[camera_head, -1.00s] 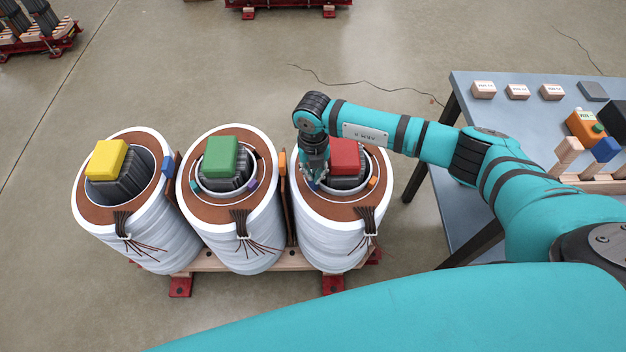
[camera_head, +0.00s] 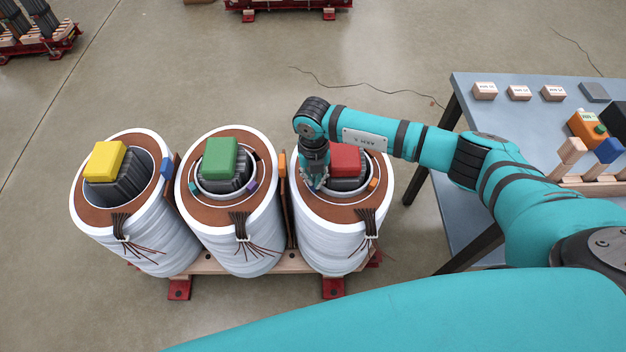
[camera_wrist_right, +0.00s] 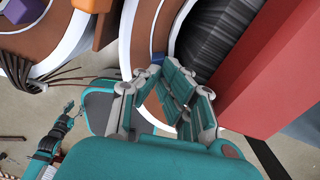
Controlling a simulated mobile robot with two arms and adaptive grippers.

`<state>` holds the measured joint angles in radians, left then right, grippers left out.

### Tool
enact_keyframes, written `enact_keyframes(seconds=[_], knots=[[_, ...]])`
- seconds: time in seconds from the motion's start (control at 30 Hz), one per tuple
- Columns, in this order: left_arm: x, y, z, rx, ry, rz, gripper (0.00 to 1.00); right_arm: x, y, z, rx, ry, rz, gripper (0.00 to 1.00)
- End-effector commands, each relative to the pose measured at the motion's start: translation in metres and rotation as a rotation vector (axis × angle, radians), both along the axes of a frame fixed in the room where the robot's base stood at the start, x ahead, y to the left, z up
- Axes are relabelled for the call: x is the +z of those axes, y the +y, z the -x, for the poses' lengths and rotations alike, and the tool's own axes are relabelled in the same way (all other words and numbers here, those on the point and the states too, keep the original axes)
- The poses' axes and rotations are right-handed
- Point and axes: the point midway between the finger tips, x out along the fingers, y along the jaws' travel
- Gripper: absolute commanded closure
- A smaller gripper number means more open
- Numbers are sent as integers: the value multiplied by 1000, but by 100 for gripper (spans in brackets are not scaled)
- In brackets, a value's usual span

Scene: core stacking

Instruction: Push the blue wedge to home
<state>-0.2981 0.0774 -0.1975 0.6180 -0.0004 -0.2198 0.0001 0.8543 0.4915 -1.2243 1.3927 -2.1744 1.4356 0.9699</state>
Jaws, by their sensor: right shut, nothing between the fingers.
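A small blue wedge (camera_wrist_right: 158,57) shows in the right wrist view, in the ring gap between the white wall and the dark inner core of the right-hand cylinder (camera_head: 345,235). My right gripper (camera_head: 315,184) is shut and empty, pointing down into the left side of that gap. In the right wrist view its fingertips (camera_wrist_right: 163,70) are close to the wedge; I cannot tell if they touch. In the head view the gripper mostly hides this spot. What looks like my left arm's end (camera_wrist_right: 66,112) shows small in the right wrist view; its jaws are unclear.
A red block (camera_head: 345,158) tops the core beside my gripper. Green (camera_head: 220,157) and yellow (camera_head: 104,160) blocks top the other cores. An orange wedge (camera_head: 374,184) sits in the same ring. A blue-grey table (camera_head: 500,140) with parts stands at right.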

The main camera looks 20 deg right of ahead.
Motion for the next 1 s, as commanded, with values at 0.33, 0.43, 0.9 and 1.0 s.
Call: enact_keyframes(seconds=[0.33,0.43,0.9,1.0], knots=[[27,6,-1,1,0,-7,60,34,0,-1,-1,-2,-1,100],[33,5,-1,-1,0,-6,60,41,0,-1,-1,-2,-1,100],[35,-2,0,-5,-1,2,60,45,0,-1,-1,-2,-1,100],[35,-2,0,-5,-1,2,60,45,0,-1,-1,-2,-1,100]])
